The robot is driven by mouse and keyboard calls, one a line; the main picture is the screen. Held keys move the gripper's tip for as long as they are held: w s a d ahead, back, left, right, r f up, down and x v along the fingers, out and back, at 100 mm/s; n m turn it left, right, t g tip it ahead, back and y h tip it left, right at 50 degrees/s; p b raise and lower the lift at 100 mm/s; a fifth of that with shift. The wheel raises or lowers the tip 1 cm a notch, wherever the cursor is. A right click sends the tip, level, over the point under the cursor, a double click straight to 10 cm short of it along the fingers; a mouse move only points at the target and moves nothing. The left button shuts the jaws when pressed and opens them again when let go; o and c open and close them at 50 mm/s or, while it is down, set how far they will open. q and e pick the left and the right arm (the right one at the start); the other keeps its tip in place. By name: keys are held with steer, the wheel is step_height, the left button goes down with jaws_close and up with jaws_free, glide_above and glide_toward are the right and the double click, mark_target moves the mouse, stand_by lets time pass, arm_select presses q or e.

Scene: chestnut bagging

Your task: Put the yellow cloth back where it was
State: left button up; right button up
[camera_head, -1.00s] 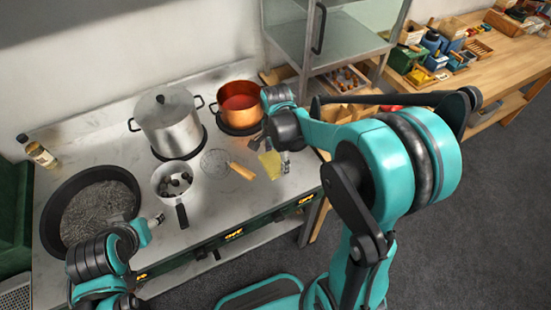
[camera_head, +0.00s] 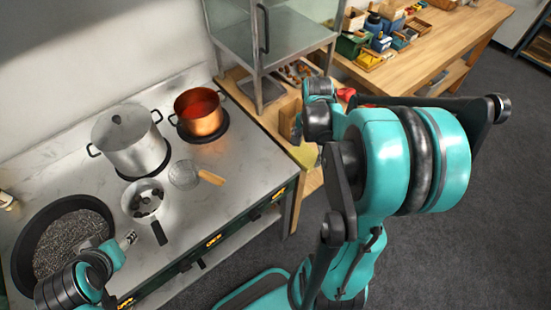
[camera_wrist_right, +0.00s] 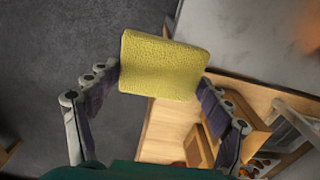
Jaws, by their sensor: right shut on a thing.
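The yellow cloth (camera_wrist_right: 165,66) is between the fingers of my right gripper (camera_wrist_right: 158,82), which is shut on it. In the head view the cloth (camera_head: 304,156) shows partly behind my right arm, at the right end of the stove counter, by the wooden table (camera_head: 262,117). The right wrist view shows it above the table's edge, with grey floor to the left; whether it touches the wood I cannot tell. My left gripper (camera_head: 128,239) is low at the left near the wok, and its opening is too small to judge.
On the counter (camera_head: 225,210) are a steel pot (camera_head: 130,142), a copper pot (camera_head: 201,118), a small pan (camera_head: 145,198) with dark pieces, a wood-handled strainer (camera_head: 184,174) and a black wok (camera_head: 35,222).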

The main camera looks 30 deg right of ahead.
steer(key=b, duration=0.3)
glide_above(277, 160)
step_height(277, 160, down, 7)
steer(key=shift+f, duration=0.1)
steer(key=shift+f+b, duration=0.8)
steer(key=shift+f, duration=1.15)
steer(key=shift+r, duration=0.1)
steer(key=o, duration=1.1)
steer(key=shift+f, duration=0.2)
steer(key=shift+r, duration=0.1)
